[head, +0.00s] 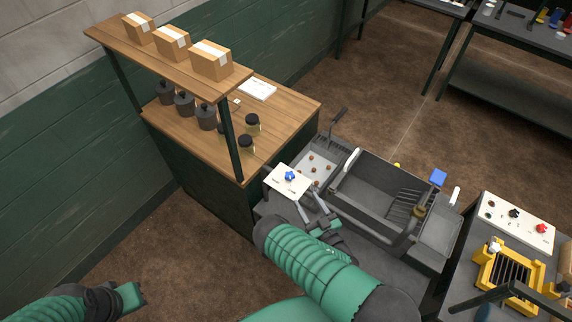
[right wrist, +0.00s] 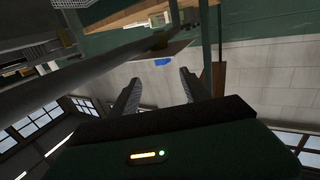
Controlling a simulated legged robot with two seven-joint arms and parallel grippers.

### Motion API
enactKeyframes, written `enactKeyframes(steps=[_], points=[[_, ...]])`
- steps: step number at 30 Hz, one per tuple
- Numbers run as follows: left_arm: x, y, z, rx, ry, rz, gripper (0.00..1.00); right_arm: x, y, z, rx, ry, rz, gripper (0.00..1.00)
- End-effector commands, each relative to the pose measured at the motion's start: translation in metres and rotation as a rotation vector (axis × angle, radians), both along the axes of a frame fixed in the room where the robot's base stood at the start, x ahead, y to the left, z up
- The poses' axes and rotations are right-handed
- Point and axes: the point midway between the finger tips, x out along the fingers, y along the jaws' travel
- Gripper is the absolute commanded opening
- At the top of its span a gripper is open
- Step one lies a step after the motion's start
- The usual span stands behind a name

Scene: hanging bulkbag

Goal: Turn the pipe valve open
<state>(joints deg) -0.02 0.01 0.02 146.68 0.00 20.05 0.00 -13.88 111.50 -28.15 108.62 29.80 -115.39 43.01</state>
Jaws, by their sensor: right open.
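The valve's blue star-shaped handle (head: 290,176) sits on a white panel (head: 279,184) near the front corner of the wooden bench. My right gripper (head: 308,207) is open and empty, its two grey fingers just below and right of the panel, apart from the handle as far as I can tell. In the right wrist view, a blue patch (right wrist: 163,61) shows beyond the open fingers (right wrist: 158,85); it seems to be the handle. The pipe behind the panel is hidden. My left gripper (head: 130,296) is low at the left; its fingers are not clear.
The wooden bench (head: 290,97) carries dark pots, jars and a shelf (head: 175,62) with boxes. A dark sink unit (head: 375,190) with a rack stands right of the panel. A yellow fixture (head: 505,265) and a white switch panel (head: 515,222) are at the right. Floor is clear at left.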

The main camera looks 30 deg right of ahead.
Motion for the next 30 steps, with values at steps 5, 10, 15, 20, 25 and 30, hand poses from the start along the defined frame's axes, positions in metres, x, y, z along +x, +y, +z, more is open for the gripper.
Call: enactKeyframes(steps=[5,10,15,20,25,30], points=[[-0.001,0.001,-0.031,0.0,0.0,0.001,0.0,0.023,-0.002,-0.011,0.003,-0.009,0.008,0.55],[-0.001,0.001,-0.071,0.0,0.001,0.001,0.0,0.049,-0.007,-0.016,0.007,-0.003,-0.002,0.55],[-0.001,0.001,-0.089,0.0,0.001,0.001,0.0,0.076,-0.008,-0.007,0.003,-0.005,0.012,0.55],[-0.001,0.001,-0.1,0.0,-0.001,0.0,0.0,0.117,-0.009,-0.006,0.002,-0.006,0.012,0.55],[-0.001,0.001,-0.112,0.0,0.0,0.0,0.0,0.152,-0.01,-0.006,0.0,-0.003,0.01,0.55],[-0.001,0.001,-0.115,0.0,0.0,0.001,0.0,0.168,-0.013,-0.005,0.002,0.0,0.009,0.55]])
